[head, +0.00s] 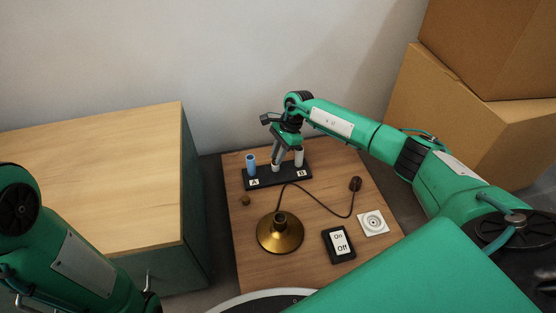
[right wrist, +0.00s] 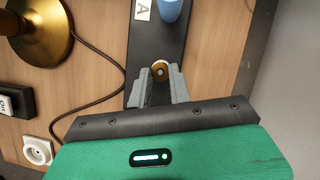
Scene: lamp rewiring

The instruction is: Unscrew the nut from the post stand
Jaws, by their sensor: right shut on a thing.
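The post stand (head: 264,183) is a black bar on the small wooden table, with labels A and B. My right gripper (head: 276,165) points down at the middle of the stand, between the blue sleeve (head: 250,164) and the pale post (head: 298,157) near B. In the right wrist view my right gripper (right wrist: 159,88) is shut on the brass-coloured nut (right wrist: 159,75), which sits around a pale post top. The stand (right wrist: 155,45) shows beneath it. The nut is too small and covered to make out in the head view. My left gripper is out of view.
A brass lamp base (head: 280,236) stands in front of the stand, with a dark cord to a plug (head: 355,184). An on/off switch (head: 339,244), a white socket (head: 373,223) and a small brown piece (head: 245,200) lie on the table. A cabinet (head: 95,185) stands left, cardboard boxes (head: 455,115) right.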

